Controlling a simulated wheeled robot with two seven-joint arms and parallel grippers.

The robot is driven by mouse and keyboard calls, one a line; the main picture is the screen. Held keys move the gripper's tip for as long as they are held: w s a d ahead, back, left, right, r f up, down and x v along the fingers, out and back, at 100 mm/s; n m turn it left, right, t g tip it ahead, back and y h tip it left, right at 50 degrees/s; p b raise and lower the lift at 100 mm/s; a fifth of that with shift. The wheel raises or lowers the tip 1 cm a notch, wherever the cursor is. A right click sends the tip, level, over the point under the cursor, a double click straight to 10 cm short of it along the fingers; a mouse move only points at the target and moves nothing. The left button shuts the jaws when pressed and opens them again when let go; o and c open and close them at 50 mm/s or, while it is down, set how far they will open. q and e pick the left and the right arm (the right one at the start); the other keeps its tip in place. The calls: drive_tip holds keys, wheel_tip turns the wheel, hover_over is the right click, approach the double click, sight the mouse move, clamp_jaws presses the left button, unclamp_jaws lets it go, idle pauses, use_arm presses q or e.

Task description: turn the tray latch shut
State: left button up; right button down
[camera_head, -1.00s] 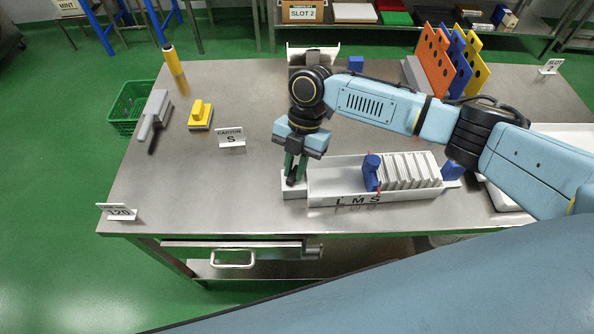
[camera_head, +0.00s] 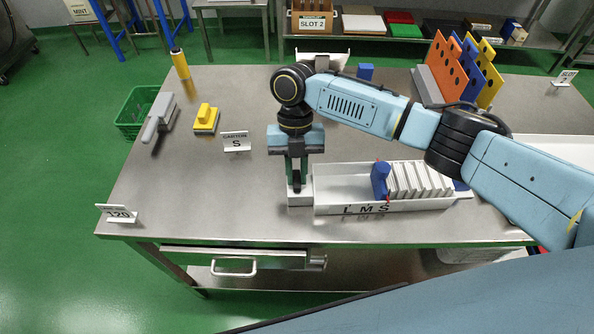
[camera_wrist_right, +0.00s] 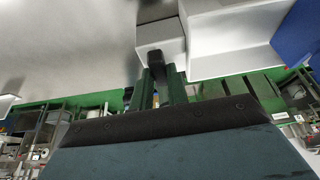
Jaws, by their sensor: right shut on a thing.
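The white tray (camera_head: 330,202) marked L M S lies on the steel table and holds a row of white packets (camera_head: 418,180). A blue block (camera_head: 380,182) stands at the left end of the row. A small white block (camera_head: 299,199) is at the tray's left end, with a dark latch handle (camera_wrist_right: 156,62) on it in the right wrist view. My right gripper (camera_head: 297,186) points down over this block, shut on the dark latch handle; its green fingers (camera_wrist_right: 160,85) flank the handle. The fingers hide part of the latch. My left gripper is not in view.
Colored perforated boards (camera_head: 455,70) stand at the back right.

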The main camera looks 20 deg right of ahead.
idle(0.3)
drive_tip(key=c, duration=1.4)
unclamp_jaws()
drive_tip(key=shift+o, duration=0.2)
drive_tip(key=shift+r, duration=0.1)
drive_tip(key=v, duration=1.3)
